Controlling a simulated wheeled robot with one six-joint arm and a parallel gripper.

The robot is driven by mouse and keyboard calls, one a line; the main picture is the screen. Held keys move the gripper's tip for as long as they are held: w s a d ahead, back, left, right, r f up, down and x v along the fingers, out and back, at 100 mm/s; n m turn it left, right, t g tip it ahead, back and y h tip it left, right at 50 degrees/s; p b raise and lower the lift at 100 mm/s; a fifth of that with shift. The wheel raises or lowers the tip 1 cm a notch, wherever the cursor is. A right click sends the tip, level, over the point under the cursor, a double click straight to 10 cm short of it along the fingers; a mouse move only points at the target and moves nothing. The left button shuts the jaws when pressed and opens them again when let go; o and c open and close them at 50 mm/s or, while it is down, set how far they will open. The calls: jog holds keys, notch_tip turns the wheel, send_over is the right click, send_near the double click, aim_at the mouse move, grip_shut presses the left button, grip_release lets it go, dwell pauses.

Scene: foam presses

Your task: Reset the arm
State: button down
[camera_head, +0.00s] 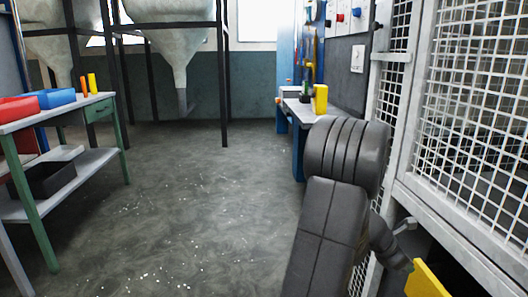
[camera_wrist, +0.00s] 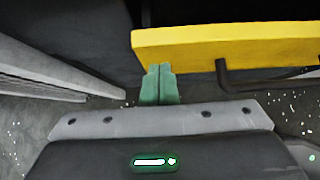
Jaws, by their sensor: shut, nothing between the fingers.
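My arm (camera_head: 330,220) shows dark grey in the head view, bent over to the right beside the mesh cage. In the wrist view my gripper (camera_wrist: 158,70) has its two green fingers together with nothing between them. The fingertips overlap the lower left edge of a yellow panel (camera_wrist: 190,48) with a dark bar handle (camera_wrist: 262,82). I cannot tell whether they touch it. A corner of a yellow panel (camera_head: 427,281) also shows at the bottom right of the head view, close to my arm. My fingers are not clear there.
A white-framed mesh cage (camera_head: 402,190) stands close on the right. A green-legged bench (camera_head: 75,108) with red and blue bins is at left. A workbench (camera_head: 292,106) with a yellow container (camera_head: 320,98) and hoppers (camera_head: 172,45) are at the back. The middle floor is open.

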jog(key=shift+w+d+r, duration=0.1)
jog(key=shift+d+r, duration=0.05)
jog(key=shift+d, duration=0.8)
